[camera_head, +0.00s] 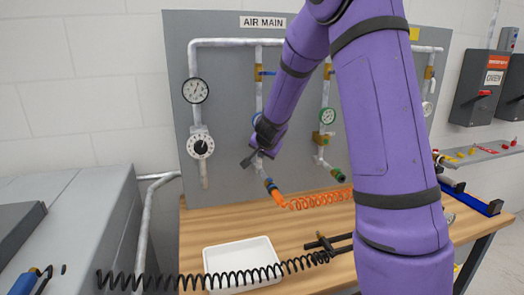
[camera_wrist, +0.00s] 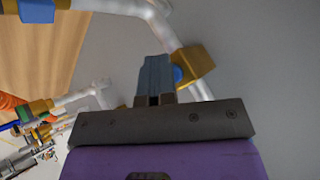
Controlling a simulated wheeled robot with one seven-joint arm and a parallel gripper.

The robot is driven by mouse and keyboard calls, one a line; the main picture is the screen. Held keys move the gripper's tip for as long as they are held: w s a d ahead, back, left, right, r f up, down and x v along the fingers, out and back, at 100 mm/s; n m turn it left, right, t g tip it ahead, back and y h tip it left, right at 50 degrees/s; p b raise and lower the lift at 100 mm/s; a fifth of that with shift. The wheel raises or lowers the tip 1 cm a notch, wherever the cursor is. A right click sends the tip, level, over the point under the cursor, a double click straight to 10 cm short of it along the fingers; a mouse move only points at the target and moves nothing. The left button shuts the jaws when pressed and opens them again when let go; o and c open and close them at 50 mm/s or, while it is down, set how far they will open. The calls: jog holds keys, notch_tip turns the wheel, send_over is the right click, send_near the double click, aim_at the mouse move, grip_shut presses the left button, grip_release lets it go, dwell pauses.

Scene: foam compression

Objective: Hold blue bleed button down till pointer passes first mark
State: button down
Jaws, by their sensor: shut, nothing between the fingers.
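In the wrist view, a blue button (camera_wrist: 178,74) sits on a brass fitting (camera_wrist: 197,62) on a white pipe. My gripper (camera_wrist: 154,60) is shut and empty, its fingers just left of the button; I cannot tell whether they touch it or whether it is pressed. In the head view, my gripper (camera_head: 246,162) is in front of the second pipe, and my wrist covers most of the fitting there. A round white gauge with a dark pointer (camera_head: 195,91) is on the left pipe. Its marks are too small to read.
An orange coiled hose (camera_head: 315,200) lies on the wooden bench. A white tray (camera_head: 242,262) and a black coiled hose (camera_head: 185,283) are in front.

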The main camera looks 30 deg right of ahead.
jog(key=shift+s+a, duration=0.2)
jog(key=shift+s, duration=0.5)
jog(key=shift+s+a, duration=0.25)
jog(key=shift+s, duration=0.55)
jog(key=shift+s+a, duration=0.2)
jog(key=shift+s, duration=0.6)
jog(key=shift+s+a, duration=0.25)
jog(key=shift+s, duration=0.55)
